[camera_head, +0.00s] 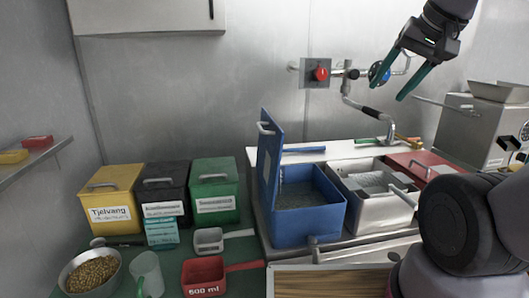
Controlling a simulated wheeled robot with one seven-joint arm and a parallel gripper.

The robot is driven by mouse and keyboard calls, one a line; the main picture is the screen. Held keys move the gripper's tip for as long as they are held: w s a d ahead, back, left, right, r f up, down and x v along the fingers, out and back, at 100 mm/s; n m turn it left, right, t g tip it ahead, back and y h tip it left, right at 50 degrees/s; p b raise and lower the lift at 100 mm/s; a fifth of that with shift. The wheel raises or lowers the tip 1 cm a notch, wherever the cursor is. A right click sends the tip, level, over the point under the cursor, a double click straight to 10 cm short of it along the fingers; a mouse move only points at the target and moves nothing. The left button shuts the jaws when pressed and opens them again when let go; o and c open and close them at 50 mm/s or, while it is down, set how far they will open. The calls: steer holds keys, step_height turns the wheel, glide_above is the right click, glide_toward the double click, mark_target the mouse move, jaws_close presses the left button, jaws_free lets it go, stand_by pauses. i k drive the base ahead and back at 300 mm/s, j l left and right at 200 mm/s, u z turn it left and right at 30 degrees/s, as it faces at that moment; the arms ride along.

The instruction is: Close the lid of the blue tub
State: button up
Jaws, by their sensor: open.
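The blue tub (310,222) stands on the counter in the middle of the head view. Its blue lid (269,160) stands upright at the tub's left side, so the tub is open and its grey inside shows. A light handle (266,128) is on the lid's left face near the top. My gripper (391,90) is at the upper right, well above and to the right of the tub. Its two green fingers are apart with nothing between them, and it touches neither tub nor lid.
A metal tub (372,217) stands right of the blue tub. Yellow (112,200), black (166,190) and green (214,192) lidded bins stand left. A tap (375,112) rises behind. A grinder (478,130) stands right. A red scoop (204,277) and bean bowl (91,271) lie front left.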

mark_target(271, 137)
steer(key=j+u, duration=0.4)
steer(key=k+j+u, duration=0.1)
steer(key=u, duration=0.25)
steer(key=j, duration=0.1)
